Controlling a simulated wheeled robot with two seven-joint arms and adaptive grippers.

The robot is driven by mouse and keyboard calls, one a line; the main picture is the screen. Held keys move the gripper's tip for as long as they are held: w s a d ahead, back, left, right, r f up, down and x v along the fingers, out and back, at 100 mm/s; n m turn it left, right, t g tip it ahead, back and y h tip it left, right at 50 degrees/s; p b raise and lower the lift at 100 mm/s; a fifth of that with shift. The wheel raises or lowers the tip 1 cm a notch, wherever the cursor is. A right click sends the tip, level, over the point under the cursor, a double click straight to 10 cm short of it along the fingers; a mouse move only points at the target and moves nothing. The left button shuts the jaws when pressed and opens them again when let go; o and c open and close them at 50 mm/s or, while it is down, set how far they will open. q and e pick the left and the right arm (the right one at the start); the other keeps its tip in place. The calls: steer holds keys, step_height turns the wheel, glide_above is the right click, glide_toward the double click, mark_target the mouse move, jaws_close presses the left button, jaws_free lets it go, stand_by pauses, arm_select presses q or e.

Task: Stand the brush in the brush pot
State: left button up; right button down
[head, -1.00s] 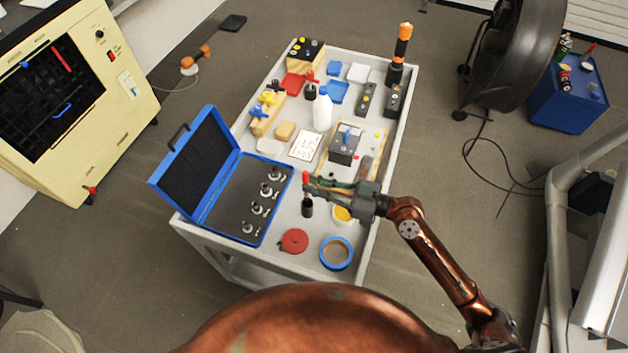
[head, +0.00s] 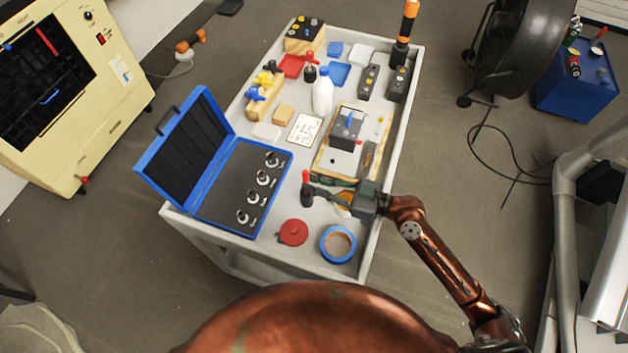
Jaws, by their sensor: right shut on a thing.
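The brush (head: 306,177) shows as a short red handle above the dark brush pot (head: 306,197) on the near part of the cart. My right gripper (head: 312,188) reaches in from the right and is shut on the brush, beside and over the pot. The brush looks roughly upright. Its lower end is hidden by the fingers and pot, so I cannot tell how deep it sits or whether it touches the bottom. My left gripper is not in view.
An open blue case (head: 197,203) stands left of the pot. A red lid (head: 293,232) and a blue-rimmed tape roll (head: 338,244) lie nearer me. A yellow tub, partly hidden, is under my gripper. A wooden board (head: 340,165) with a grey device lies behind.

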steer(key=c, duration=1.8)
jaws_free()
steer(key=shift+c, duration=0.2)
step_height(320, 180, up, 10)
steer(key=shift+s, duration=0.1)
